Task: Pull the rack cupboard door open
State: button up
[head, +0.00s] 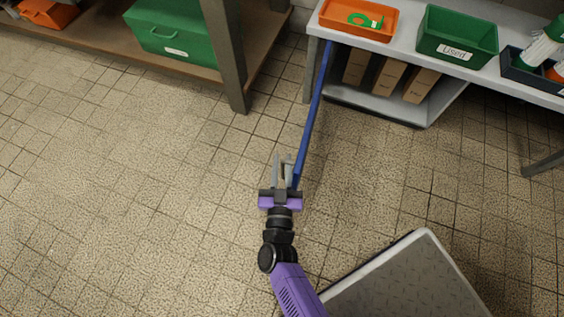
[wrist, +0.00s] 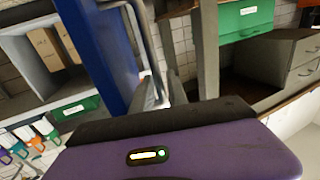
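The rack cupboard door (head: 312,115) is blue and stands swung out from the cupboard (head: 375,100), so I see it edge-on in the head view. In the wrist view the door (wrist: 92,45) is a blue panel with a pale bar handle (wrist: 146,40) on its right side. The cupboard's inside shows several brown boxes (head: 388,78). My gripper (head: 283,160) is at the door's near, free end, on its left side. Its fingers are parted with a narrow gap. The handle is beside or between the fingers; the wrist view does not settle which.
A white bench top (head: 405,45) above the cupboard carries an orange tray (head: 358,32) and a green bin (head: 457,38). A brown shelf unit (head: 200,71) with a green box (head: 172,35) stands at upper left. The tiled floor left of the door is clear.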

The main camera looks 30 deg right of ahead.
jog(key=p+v, duration=0.2)
jog(key=v, duration=0.5)
jog(key=shift+s+a, duration=0.2)
jog(key=shift+s, duration=0.15)
jog(key=s+r+n+y, duration=0.1)
jog(key=s+r+y, duration=0.3)
jog(key=s+r, duration=0.6)
jog(key=s+d+r+n+y+p, duration=0.1)
jog(key=s+d+r+n+y, duration=0.25)
jog(key=r, duration=0.35)
jog(key=s+d+r+n+y+p, duration=0.1)
jog(key=s+d+r+n+y, duration=0.1)
jog(key=s+d+r, duration=0.4)
notch_tip(320, 180, up, 40)
jog(key=w+a+p, duration=0.1)
jog(key=a+p, duration=0.1)
jog(key=p, duration=3.5)
jog(key=shift+w+f, duration=0.15)
jog(key=shift+f, duration=0.05)
